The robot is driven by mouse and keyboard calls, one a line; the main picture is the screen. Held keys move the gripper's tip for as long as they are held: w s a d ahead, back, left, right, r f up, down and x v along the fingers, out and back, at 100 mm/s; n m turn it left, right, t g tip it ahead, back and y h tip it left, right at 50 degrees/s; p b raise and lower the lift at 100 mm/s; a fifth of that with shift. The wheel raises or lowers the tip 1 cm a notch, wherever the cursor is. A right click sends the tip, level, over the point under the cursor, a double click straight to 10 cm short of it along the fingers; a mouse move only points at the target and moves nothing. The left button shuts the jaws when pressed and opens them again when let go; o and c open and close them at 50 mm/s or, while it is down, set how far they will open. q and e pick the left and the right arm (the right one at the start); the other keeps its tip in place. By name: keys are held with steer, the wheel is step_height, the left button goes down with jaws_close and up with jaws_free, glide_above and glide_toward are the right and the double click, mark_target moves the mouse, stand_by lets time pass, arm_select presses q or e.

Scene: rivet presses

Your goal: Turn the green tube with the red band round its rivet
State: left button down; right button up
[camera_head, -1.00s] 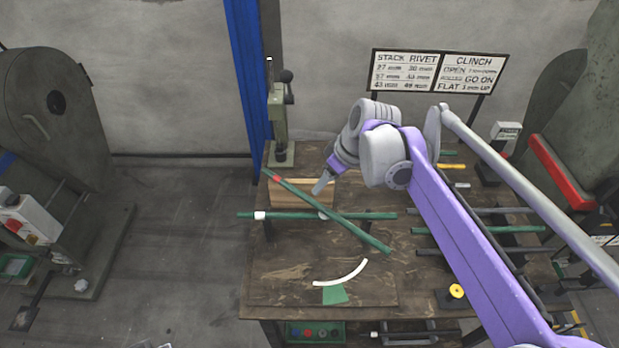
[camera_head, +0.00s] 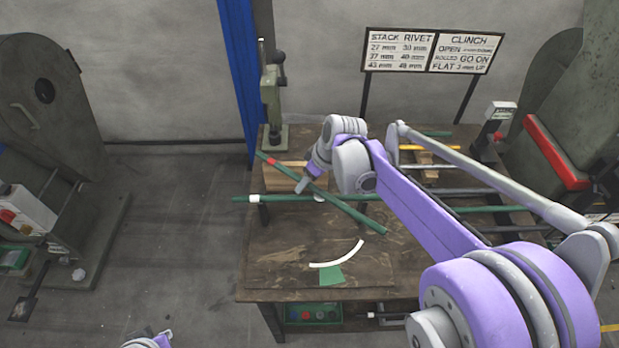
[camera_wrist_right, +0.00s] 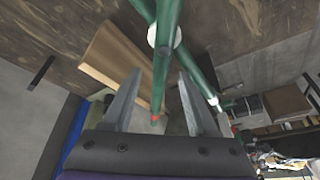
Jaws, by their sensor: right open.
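The green tube with the red band (camera_head: 352,213) lies slantwise, its red band (camera_head: 271,160) near the upper left end. It crosses a second green tube with a white band (camera_head: 285,198) at a pale round rivet (camera_head: 319,198). My right gripper (camera_head: 301,188) is above the banded tube, between band and rivet. In the right wrist view my right gripper (camera_wrist_right: 159,78) is open; the banded tube (camera_wrist_right: 162,72) runs between its fingers as seen from there, and the rivet head (camera_wrist_right: 164,38) shows beyond. Contact cannot be told.
A wooden block (camera_head: 290,172) lies behind the crossing. A white arc (camera_head: 340,256) and a green patch (camera_head: 331,275) mark the bench in front. A small green press (camera_head: 272,98) stands at the back left. Other tubes lie to the right, partly behind my arm.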

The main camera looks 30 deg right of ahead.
jaws_close()
stand_by(0.4)
steer(key=shift+w+d+m+h, duration=0.1)
steer(key=shift+d+m+h, duration=0.2)
steer(key=shift+m, duration=0.7)
